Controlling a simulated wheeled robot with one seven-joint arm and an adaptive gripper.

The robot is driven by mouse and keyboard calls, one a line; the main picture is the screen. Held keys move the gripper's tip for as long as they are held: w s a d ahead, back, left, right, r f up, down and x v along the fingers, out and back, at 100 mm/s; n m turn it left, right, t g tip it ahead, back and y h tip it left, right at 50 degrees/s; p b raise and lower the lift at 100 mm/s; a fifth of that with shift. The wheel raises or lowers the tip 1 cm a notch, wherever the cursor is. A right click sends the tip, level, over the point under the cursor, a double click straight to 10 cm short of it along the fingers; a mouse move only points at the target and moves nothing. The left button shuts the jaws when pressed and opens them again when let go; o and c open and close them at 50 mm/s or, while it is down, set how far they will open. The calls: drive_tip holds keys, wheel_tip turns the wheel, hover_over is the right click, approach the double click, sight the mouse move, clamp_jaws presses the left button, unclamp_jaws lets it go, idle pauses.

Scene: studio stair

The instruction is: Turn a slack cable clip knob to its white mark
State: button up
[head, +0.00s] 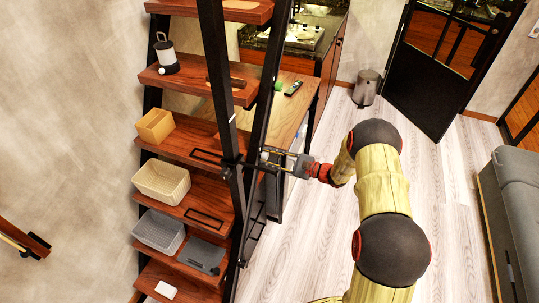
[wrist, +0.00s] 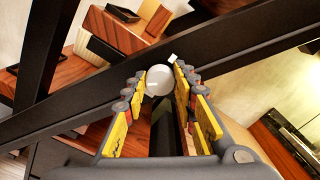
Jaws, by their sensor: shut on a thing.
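A pale round knob (wrist: 160,80) sits on a black rail (wrist: 225,50) of the stair in the wrist view. My gripper (wrist: 158,88), with yellow pads, is closed around the knob, one finger on each side. A small white mark (wrist: 173,57) shows on the rail just past the knob, up and to the right. I cannot tell which way the knob is turned. In the head view my gripper (head: 272,158) reaches the stair's black frame (head: 222,85) from the right. The knob is too small to make out there.
Wooden treads hold a lantern (head: 166,55), a tan box (head: 155,125), a cream basket (head: 162,181) and a grey basket (head: 159,231). A wooden counter (head: 289,118) stands behind the frame. A bin (head: 366,88) and sofa (head: 515,200) are to the right. Open floor lies between.

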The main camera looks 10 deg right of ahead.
drive_tip(key=shift+m+p, duration=1.65)
drive_tip(key=shift+m, duration=2.05)
drive_tip(key=shift+f, duration=0.1)
drive_tip(key=o, duration=1.2)
drive_tip(key=shift+c, duration=0.2)
drive_tip(key=shift+d, duration=0.15)
drive_tip(key=v, duration=1.1)
drive_tip(key=shift+s+d, duration=0.2)
drive_tip(key=shift+d, duration=0.1)
